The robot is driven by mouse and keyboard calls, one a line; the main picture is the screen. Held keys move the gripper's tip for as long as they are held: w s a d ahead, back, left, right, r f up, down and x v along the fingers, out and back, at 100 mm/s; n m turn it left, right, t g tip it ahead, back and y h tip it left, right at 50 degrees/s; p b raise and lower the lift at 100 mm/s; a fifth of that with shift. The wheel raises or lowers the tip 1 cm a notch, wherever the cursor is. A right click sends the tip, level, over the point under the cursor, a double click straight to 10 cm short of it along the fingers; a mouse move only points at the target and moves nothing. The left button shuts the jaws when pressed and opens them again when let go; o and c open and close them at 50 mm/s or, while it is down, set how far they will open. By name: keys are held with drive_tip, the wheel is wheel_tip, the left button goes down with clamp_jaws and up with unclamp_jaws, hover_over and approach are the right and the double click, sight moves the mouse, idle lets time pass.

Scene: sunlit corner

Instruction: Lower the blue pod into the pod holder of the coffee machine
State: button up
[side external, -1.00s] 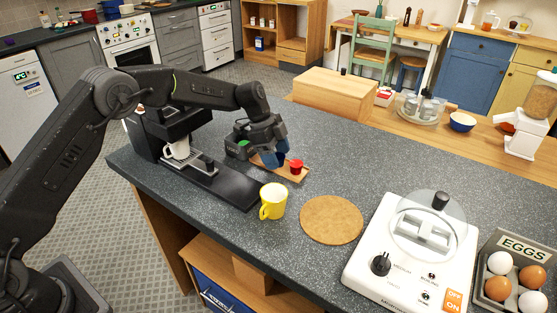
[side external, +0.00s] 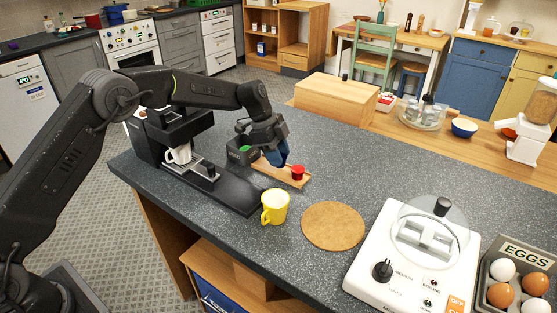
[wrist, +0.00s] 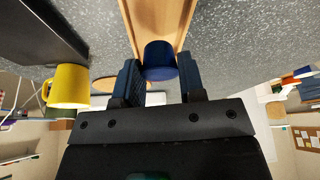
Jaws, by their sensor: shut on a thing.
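My gripper (wrist: 160,78) is shut on the blue pod (wrist: 160,55), which sits between the two dark blue fingers in the wrist view. In the side external view my gripper (side external: 280,158) is over the wooden board (side external: 264,165), and the fingers mostly hide the pod. I cannot tell whether the pod still touches the board. The black coffee machine (side external: 181,128) stands to the left of my gripper, with a white cup (side external: 178,154) under its head. I cannot make out the pod holder clearly.
A red pod (side external: 298,173) sits on the board's right end. A yellow mug (side external: 275,207) stands near the machine's base and the counter edge. A round cork mat (side external: 333,226) lies right of it.

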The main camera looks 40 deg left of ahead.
drive_tip(key=r, duration=0.8)
drive_tip(key=shift+s+a+r, duration=0.1)
drive_tip(key=shift+a+r, duration=0.1)
drive_tip(key=shift+r, duration=0.1)
drive_tip(key=s+a+r, duration=0.6)
drive_tip(key=s+a, duration=0.1)
drive_tip(key=a, duration=0.4)
drive_tip(key=s+a+r, duration=0.7)
drive_tip(key=a, duration=0.5)
drive_tip(key=shift+s+a, duration=0.2)
drive_tip(key=shift+a, duration=0.05)
drive_tip(key=shift+f, duration=0.2)
drive_tip(key=shift+f, duration=1.35)
drive_tip(key=shift+f, duration=0.9)
